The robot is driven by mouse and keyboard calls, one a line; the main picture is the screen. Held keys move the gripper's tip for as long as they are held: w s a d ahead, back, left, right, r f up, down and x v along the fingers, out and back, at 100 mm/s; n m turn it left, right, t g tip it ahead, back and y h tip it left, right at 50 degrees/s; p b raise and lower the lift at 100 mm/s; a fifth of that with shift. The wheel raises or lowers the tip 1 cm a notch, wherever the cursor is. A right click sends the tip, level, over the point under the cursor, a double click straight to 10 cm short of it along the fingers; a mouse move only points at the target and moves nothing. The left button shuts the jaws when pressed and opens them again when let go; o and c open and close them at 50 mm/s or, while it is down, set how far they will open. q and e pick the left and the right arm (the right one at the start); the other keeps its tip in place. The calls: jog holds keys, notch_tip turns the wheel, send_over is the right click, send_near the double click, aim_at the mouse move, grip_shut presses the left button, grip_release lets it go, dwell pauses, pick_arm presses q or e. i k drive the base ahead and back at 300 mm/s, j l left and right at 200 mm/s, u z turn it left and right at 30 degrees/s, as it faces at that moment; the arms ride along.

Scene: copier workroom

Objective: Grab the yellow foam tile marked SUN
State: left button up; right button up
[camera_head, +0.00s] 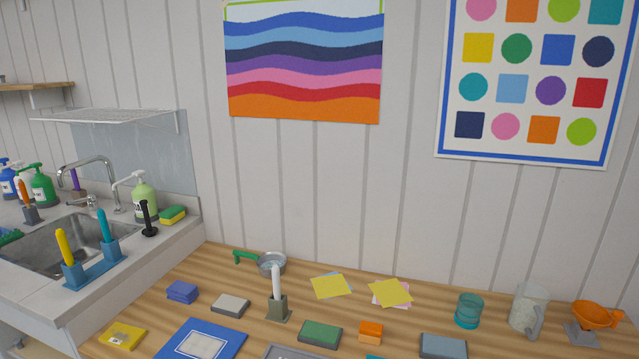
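A flat yellow tile (122,336) lies on the wooden tabletop at the lower left, near the table's left edge. It has a small pale mark on top, too small to read, so I cannot confirm that it says SUN. It lies left of a blue mat or folder (222,337) and apart from it. Two yellow sheets, one at the table's middle (328,286) and one to its right (391,292), look like thin paper. Neither of my grippers shows in the head view.
Blue (182,292), grey (230,304), green (320,334) and orange (371,332) blocks lie around the table. A white stick stands in a holder (279,307). A sink counter (170,240) adjoins at left.

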aim_at(120, 335)
jog(key=u, duration=1.25)
jog(key=i+j, duration=0.25)
